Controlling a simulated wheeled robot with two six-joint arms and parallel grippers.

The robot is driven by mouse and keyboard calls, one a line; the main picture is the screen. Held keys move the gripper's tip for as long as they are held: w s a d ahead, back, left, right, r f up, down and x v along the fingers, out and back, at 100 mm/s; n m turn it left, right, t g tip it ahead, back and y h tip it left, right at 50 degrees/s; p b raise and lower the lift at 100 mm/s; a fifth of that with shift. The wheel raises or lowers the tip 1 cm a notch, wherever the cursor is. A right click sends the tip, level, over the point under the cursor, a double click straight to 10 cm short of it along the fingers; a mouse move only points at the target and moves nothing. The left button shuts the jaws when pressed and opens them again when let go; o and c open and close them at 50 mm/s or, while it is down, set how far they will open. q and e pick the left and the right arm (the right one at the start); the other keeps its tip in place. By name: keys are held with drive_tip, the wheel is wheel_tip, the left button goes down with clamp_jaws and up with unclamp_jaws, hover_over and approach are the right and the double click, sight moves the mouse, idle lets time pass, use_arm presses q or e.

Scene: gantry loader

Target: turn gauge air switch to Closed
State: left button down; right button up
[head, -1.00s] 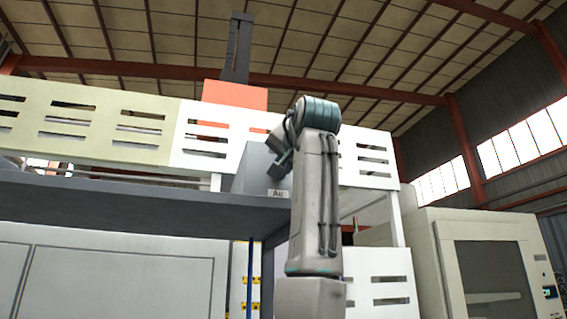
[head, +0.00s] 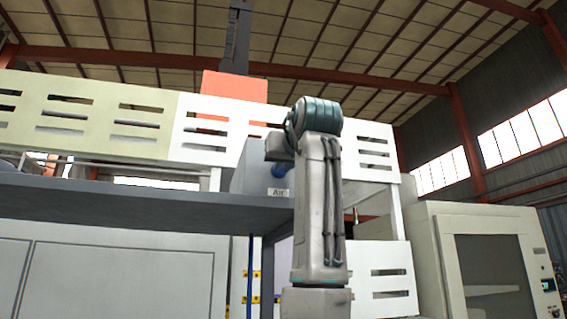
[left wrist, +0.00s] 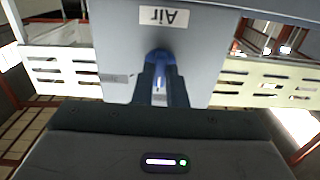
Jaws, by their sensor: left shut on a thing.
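The gauge air switch is a blue knob (left wrist: 159,58) on the face of a grey box (left wrist: 115,50), beside a white label reading "Air" (left wrist: 164,16), which appears upside down in the left wrist view. My left gripper (left wrist: 160,85) is shut on the knob, with one dark finger on each side. My left fingertips are hidden there. The knob's exact angle cannot be told. My right gripper is not in view.
A grey shelf-like beam (head: 130,203) runs below the box on the left. White slotted panels (head: 215,135) stand behind. A cream machine with a dark window (head: 490,262) stands at the right.

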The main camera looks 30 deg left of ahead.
use_arm(q)
drive_tip(key=shift+f, duration=0.2)
idle(0.3)
drive_tip(key=c, duration=1.7)
unclamp_jaws()
drive_tip(key=shift+o, duration=1.2)
drive_tip(key=shift+d+r, duration=0.15)
drive_tip(key=b+v, duration=0.4)
drive_tip(key=v, duration=0.6)
drive_tip(key=shift+s+d, duration=0.2)
drive_tip(key=shift+s, duration=0.15)
